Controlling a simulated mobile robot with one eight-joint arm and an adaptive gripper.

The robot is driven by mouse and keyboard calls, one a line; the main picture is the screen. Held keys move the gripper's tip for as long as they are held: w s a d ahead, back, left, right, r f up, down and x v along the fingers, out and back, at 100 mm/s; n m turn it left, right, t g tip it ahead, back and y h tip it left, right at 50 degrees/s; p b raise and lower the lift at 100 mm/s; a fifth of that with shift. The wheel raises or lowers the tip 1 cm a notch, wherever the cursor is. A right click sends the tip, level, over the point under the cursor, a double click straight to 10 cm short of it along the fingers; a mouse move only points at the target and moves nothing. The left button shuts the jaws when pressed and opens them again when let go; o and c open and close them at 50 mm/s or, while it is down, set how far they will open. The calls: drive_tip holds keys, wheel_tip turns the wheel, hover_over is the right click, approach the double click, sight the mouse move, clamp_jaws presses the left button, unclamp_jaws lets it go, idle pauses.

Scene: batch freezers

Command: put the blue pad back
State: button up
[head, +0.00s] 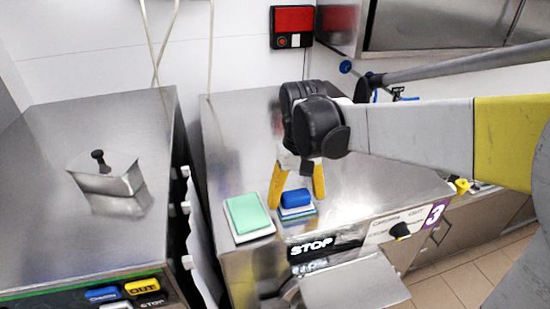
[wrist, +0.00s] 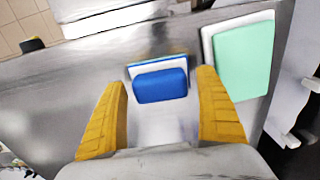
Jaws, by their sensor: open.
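The blue pad (head: 295,197) is a small rounded block on the steel counter's front part. It sits over a flat white-and-blue piece (head: 298,212), and the pad covers most of that piece. In the wrist view the blue pad (wrist: 161,86) lies between the fingers, with a white and blue edge (wrist: 157,61) showing beyond it. My gripper (head: 296,203) points down with its yellow fingers on either side of the pad. In the wrist view my gripper (wrist: 163,79) is open, with a gap between each finger and the pad.
A mint-green pad on a white base (head: 235,238) lies just left of the blue pad. A STOP label (head: 311,246) and a metal flap (head: 354,284) are at the counter's front. A second steel counter (head: 60,165) with a lidded box (head: 112,185) stands left across a gap.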

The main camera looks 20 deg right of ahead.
sight(297, 195)
wheel_tip(297, 195, up, 12)
drive_tip(key=s+f+t, duration=0.7)
drive_tip(key=s+f, duration=0.3)
drive_tip(key=shift+s+f+b, duration=0.2)
drive_tip(key=shift+s+b, duration=0.15)
drive_tip(key=shift+s, duration=0.05)
